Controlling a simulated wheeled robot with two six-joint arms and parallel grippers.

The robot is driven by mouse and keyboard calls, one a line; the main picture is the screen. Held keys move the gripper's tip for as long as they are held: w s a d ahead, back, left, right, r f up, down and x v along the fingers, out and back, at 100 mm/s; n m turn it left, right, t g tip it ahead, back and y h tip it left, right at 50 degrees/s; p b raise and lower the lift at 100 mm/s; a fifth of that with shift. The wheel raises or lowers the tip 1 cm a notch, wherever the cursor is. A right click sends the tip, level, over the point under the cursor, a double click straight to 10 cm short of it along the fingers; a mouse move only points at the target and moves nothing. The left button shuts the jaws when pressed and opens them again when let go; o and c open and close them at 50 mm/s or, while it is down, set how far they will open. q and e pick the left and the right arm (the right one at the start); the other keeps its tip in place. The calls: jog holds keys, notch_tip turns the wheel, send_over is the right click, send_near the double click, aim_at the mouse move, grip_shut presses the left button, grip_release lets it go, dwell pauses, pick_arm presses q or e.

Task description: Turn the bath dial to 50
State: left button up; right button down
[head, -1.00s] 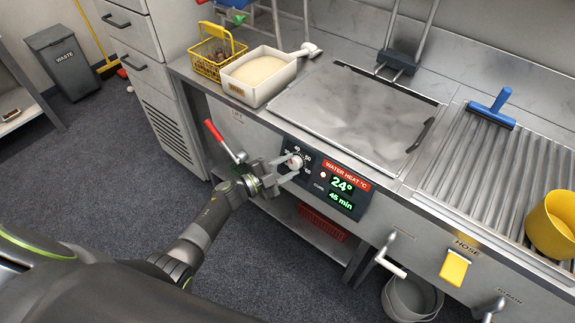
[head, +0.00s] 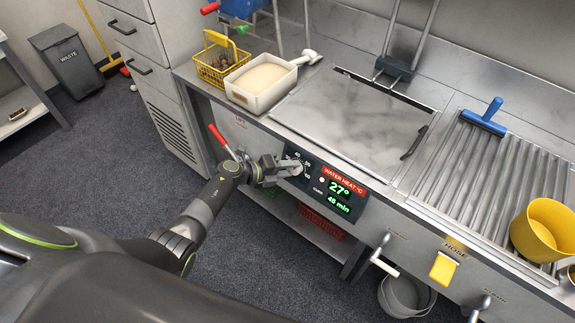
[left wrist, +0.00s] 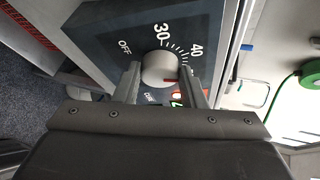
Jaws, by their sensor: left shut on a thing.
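The bath dial is a round grey knob (left wrist: 160,68) on a dark panel, with OFF, 30 and 40 readable around it in the left wrist view. My left gripper (head: 290,168) is at the dial on the front of the bath. In the left wrist view its two fingers stand on either side of the knob, shut on it. The display (head: 341,196) right of the dial reads 27° and 45 min under a red WATER HEAT label. My right gripper is not in view.
A lever with a red handle (head: 217,135) stands close to my left wrist. The flat metal bath lid (head: 350,120) lies above the panel. A white tub (head: 234,95) and a yellow basket (head: 202,71) stand behind left. A crank with a white handle (head: 388,267) sticks out lower right.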

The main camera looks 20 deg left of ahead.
pick_arm(q)
jog(key=shift+d+r+m+g+y+p, duration=0.1)
jog(key=shift+r+m+g+y+p, duration=0.1)
jog(key=shift+m+y+p, duration=0.55)
jog(key=shift+d+r+m+g+y+p, duration=0.1)
jog(key=shift+m+g+y+p, duration=0.2)
jog(key=shift+m+p, duration=0.85)
jog(key=shift+m, duration=0.4)
jog(key=shift+f, duration=0.1)
jog(key=o, duration=1)
jog(key=v, duration=1.7)
jog(key=shift+s, duration=0.2)
